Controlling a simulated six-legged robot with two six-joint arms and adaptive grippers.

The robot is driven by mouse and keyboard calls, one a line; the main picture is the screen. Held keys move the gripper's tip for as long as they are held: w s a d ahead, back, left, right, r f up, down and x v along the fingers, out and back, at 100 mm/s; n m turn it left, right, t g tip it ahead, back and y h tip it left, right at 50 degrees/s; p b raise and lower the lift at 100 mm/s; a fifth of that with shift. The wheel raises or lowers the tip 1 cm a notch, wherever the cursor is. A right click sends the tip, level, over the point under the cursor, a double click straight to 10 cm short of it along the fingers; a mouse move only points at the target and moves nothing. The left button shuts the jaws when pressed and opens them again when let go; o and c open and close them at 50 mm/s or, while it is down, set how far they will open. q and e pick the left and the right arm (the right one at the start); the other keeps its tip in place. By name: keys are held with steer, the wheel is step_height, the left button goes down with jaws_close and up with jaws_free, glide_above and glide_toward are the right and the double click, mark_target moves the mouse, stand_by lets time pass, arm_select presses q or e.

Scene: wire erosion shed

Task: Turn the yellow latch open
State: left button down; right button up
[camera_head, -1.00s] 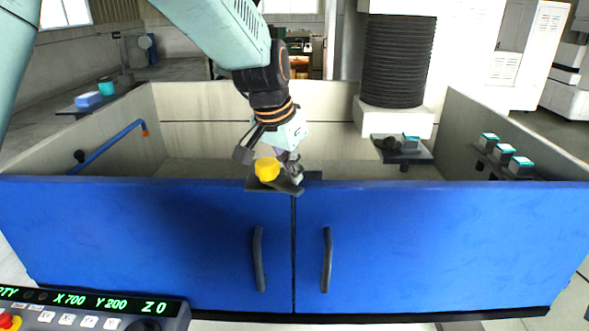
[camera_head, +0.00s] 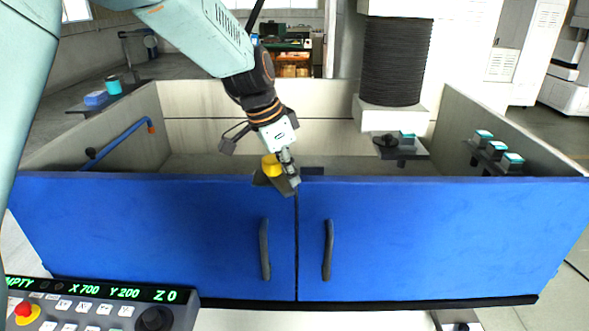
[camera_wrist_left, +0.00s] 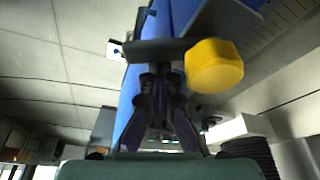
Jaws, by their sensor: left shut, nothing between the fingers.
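The yellow latch (camera_head: 271,165) is a round yellow knob on a dark bar, on the top edge of the blue doors near their seam. In the left wrist view the yellow knob (camera_wrist_left: 214,66) sits at the right end of the dark bar (camera_wrist_left: 155,47). My left gripper (camera_head: 291,180) is shut and empty, pointing down just right of the knob. Its fingers (camera_wrist_left: 158,85) end close to the bar in the wrist view; I cannot tell whether they touch it. The fingers partly hide the bar in the head view. My right gripper is not in view.
The two blue doors (camera_head: 150,235) have dark vertical handles. Behind them is an open pale tank with a blue pipe (camera_head: 120,142) at left and teal-topped blocks (camera_head: 496,148) at right. A control panel (camera_head: 95,303) stands at the lower left.

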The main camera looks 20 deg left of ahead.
arm_select(q)
steer(key=shift+s+a+m, duration=0.15)
steer(key=shift+s+m, duration=0.25)
steer(key=shift+m, duration=0.5)
steer(key=shift+s+a+m+g+h, duration=0.2)
steer(key=shift+m+g, duration=0.05)
steer(key=shift+m, duration=0.25)
steer(key=shift+s+a+m+g+h, duration=0.15)
steer(key=shift+m+g+h, duration=0.1)
steer(key=shift+m, duration=0.25)
steer(key=shift+s+a+p, duration=0.1)
steer(key=shift+p, duration=0.25)
steer(key=shift+s+a, duration=0.1)
steer(key=shift+s, duration=0.1)
steer(key=shift+r, duration=0.1)
